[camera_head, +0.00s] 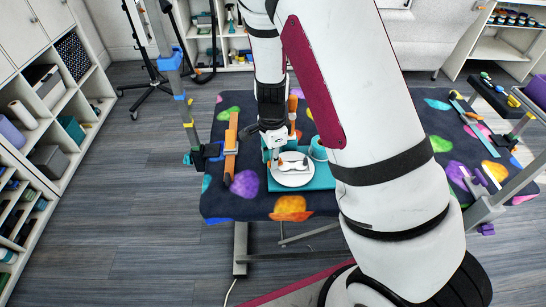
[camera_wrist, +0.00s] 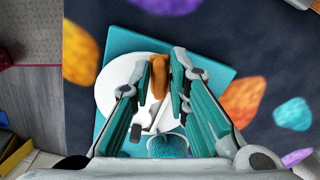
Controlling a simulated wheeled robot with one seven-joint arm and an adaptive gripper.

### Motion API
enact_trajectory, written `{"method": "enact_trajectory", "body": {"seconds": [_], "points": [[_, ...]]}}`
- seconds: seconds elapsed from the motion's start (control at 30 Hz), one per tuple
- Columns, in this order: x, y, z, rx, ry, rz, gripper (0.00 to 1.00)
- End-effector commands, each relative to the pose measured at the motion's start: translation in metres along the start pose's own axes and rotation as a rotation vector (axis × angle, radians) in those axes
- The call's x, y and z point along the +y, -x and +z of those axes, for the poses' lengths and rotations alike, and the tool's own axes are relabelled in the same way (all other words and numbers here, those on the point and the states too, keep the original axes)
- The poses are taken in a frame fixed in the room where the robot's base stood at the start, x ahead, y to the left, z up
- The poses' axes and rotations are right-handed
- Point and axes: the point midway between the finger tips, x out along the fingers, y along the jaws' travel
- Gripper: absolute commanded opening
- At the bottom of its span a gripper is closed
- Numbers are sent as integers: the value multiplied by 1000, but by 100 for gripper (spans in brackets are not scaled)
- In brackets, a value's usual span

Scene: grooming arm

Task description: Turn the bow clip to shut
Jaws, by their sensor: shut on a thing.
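My gripper (camera_wrist: 176,82) is shut on an orange-brown piece (camera_wrist: 178,70), which stands between its fingertips. This piece seems to be part of the bow clip, but I cannot tell the clip's full shape or how far it is turned. The piece is over a white round plate (camera_wrist: 112,92) on a teal board (camera_wrist: 128,42). Pale narrow parts and a dark grey pad (camera_wrist: 136,133) lie on the plate below the fingers. In the head view my gripper (camera_head: 278,158) is low over the plate (camera_head: 291,180), and small orange and grey parts show there. The fingers hide some of this.
A teal cup (camera_wrist: 168,146) stands on the board close to my gripper; it also shows in the head view (camera_head: 318,149). The dark spotted table (camera_head: 222,205) has an orange bar stand (camera_head: 231,142) at left. A pole (camera_head: 180,85) rises beside it.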

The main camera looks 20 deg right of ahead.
Motion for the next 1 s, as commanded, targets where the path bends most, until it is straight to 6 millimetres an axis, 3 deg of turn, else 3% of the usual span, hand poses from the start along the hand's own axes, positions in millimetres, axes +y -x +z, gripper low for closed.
{"method": "enact_trajectory", "body": {"seconds": [0.33,0.7,1.0], "points": [[1,0,0,0,-20,2,0],[1,0,1,0,-240,3,0],[1,-1,1,-1,-249,3,0]]}}
